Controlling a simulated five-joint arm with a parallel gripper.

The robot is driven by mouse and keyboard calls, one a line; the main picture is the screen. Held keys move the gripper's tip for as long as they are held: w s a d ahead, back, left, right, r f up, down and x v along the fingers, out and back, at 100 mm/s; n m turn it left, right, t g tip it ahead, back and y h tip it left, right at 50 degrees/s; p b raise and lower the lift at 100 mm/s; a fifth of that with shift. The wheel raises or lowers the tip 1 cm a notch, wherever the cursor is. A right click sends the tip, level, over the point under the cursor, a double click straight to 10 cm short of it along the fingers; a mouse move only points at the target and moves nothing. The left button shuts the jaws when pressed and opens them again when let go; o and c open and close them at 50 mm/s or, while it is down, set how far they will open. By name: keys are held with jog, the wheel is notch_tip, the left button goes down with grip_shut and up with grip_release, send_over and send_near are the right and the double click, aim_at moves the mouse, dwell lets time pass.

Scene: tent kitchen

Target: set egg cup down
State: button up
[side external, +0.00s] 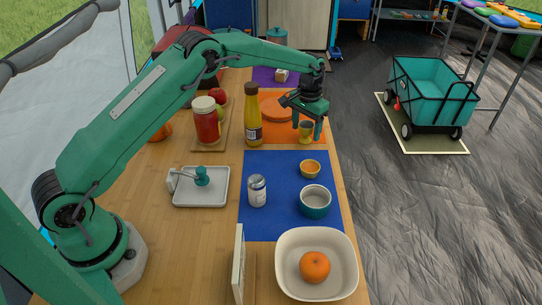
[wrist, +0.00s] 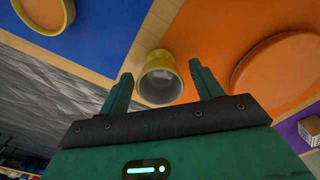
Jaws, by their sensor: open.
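The yellow egg cup (side external: 305,131) stands upright at the near right part of the orange mat (side external: 279,133), close to the wooden strip before the blue mat. In the wrist view the egg cup (wrist: 160,78) shows its round rim and pale inside, between the two fingers. My gripper (side external: 308,130) is open and points down around the egg cup, one finger on each side. In the wrist view my gripper (wrist: 160,82) shows gaps between fingers and cup. Part of the cup is hidden by a finger in the side view.
An orange plate (side external: 270,103) and a mustard bottle (side external: 253,115) stand left of the egg cup. The table's right edge is close.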

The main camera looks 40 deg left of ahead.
jog(key=shift+r, duration=0.1)
notch_tip(320, 180, up, 12)
dwell(0.7)
jog(key=shift+r, duration=0.2)
dwell(0.3)
jog(key=s+a+r+t, duration=0.2)
jog(key=s+r+t, duration=0.1)
jog(key=s+r, duration=1.4)
jog(key=s+f+t, duration=0.1)
jog(key=s+f, duration=0.2)
jog(key=s, duration=0.8)
jog(key=s+f+t, duration=0.1)
jog(key=s+f, duration=0.3)
jog(key=s, duration=0.7)
jog(key=shift+s+a+t, duration=0.3)
jog(key=shift+s+a, duration=0.1)
